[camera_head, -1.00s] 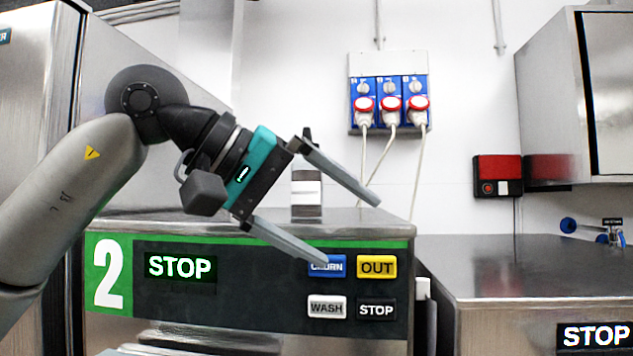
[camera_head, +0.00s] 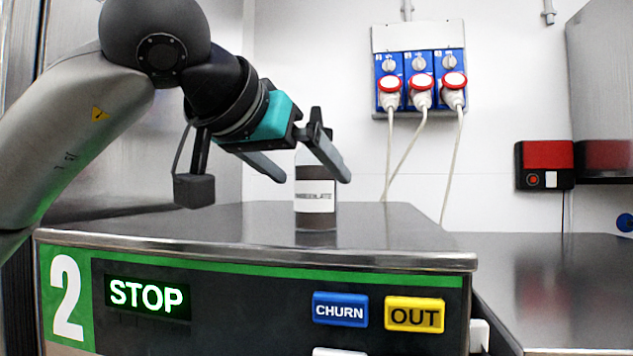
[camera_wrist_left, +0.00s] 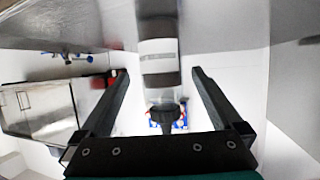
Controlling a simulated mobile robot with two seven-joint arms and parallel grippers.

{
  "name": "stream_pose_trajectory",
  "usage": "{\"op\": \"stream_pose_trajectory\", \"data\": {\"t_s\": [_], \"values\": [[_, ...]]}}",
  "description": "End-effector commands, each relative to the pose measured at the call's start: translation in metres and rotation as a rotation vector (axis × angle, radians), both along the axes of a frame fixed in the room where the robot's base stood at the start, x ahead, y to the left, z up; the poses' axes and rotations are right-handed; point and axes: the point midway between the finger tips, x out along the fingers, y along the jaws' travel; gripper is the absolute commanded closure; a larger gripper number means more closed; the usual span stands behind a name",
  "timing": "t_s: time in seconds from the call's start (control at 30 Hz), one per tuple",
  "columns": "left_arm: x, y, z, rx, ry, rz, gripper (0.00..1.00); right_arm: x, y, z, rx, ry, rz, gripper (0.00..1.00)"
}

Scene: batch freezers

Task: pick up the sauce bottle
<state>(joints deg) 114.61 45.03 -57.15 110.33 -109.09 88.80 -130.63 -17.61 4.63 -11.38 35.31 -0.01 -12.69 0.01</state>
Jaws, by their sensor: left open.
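The sauce bottle (camera_head: 315,218) stands upright on the metal top of the machine marked 2. It has a pale label with dark print and dark contents below it. My left gripper (camera_head: 315,178) is open at the bottle's upper part. One finger crosses in front of the bottle and hides some of it; the other ends to its left. In the left wrist view the bottle (camera_wrist_left: 159,65) shows between the two spread fingers, with its dark cap towards the gripper. Contact with the fingers cannot be told. My right gripper is out of view.
The machine top (camera_head: 400,232) is clear around the bottle. Its front has a STOP display, a blue CHURN button (camera_head: 340,310) and a yellow OUT button (camera_head: 414,315). Sockets with red plugs (camera_head: 422,82) and hanging cables are on the wall behind. A lower metal counter (camera_head: 530,275) lies to the right.

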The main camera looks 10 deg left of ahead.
Motion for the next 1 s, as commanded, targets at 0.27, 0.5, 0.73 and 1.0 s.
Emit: {"op": "stream_pose_trajectory", "data": {"t_s": [0.27, 0.5, 0.73, 1.0], "values": [[0.020, -0.005, -0.008, 0.000, 0.001, -0.001, 0.00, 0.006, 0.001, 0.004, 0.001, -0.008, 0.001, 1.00], [0.052, -0.011, -0.021, -0.002, 0.004, -0.001, 0.00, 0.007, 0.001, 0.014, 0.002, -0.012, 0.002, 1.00], [0.062, -0.014, -0.026, -0.001, 0.000, -0.002, 0.00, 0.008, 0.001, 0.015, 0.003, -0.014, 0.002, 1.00], [0.061, -0.013, -0.026, -0.002, 0.000, -0.001, 0.16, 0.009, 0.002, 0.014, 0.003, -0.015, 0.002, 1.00]]}}
